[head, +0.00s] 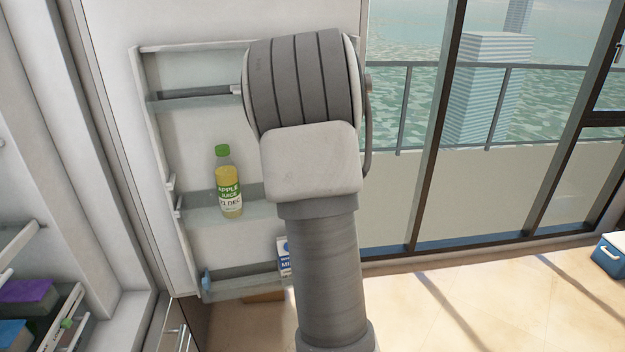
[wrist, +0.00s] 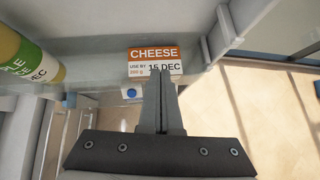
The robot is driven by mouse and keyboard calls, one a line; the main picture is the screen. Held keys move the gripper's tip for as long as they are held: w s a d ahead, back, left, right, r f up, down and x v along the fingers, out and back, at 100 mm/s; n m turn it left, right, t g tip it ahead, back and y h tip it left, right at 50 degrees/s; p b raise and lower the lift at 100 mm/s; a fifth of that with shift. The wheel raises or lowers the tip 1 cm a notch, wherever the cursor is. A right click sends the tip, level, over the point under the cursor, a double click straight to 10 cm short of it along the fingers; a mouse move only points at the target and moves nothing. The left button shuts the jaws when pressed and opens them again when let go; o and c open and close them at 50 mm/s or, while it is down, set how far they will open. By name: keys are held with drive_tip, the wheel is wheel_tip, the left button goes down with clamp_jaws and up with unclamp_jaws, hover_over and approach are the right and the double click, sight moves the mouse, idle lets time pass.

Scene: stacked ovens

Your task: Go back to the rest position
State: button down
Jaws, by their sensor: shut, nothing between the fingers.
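My gripper (wrist: 161,82) shows in the wrist view with its two fingers together and nothing between them. Its tips overlap the lower edge of an orange and white cheese box (wrist: 153,54) in the picture; I cannot tell whether they touch it. In the head view my arm hides the gripper and the cheese box.
The open fridge door (head: 205,120) has several shelves. An apple juice bottle (head: 228,185) stands on its middle shelf, and a partly hidden milk carton (head: 284,258) on the lower one. Fridge interior is at left, windows at right. A blue cooler (head: 609,256) sits at far right.

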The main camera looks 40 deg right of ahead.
drive_tip(key=shift+p+v, duration=0.3)
drive_tip(key=shift+v, duration=1.4)
drive_tip(key=shift+s+d, duration=0.1)
drive_tip(key=s+a+r+m+h+b, duration=0.1)
drive_tip(key=s+a+r+m, duration=0.2)
drive_tip(key=a+r+m, duration=0.35)
drive_tip(key=s+a+r+m+b, duration=0.1)
drive_tip(key=s+a+r+m, duration=0.2)
drive_tip(key=a+m, duration=0.55)
drive_tip(key=s+a+f+m+g+y+b, duration=0.1)
drive_tip(key=s+a+f+m+y, duration=0.2)
drive_tip(key=s+a+m, duration=0.4)
drive_tip(key=s+a+f+m+g+y+b, duration=0.1)
drive_tip(key=s+a+f+m+y, duration=0.1)
drive_tip(key=s+a+m, duration=0.5)
drive_tip(key=s+a+y, duration=0.1)
drive_tip(key=s+a, duration=0.2)
drive_tip(key=a, duration=0.4)
drive_tip(key=shift+s+a+f+y, duration=0.2)
drive_tip(key=shift+a+f+y, duration=0.1)
drive_tip(key=shift+a+f, duration=0.1)
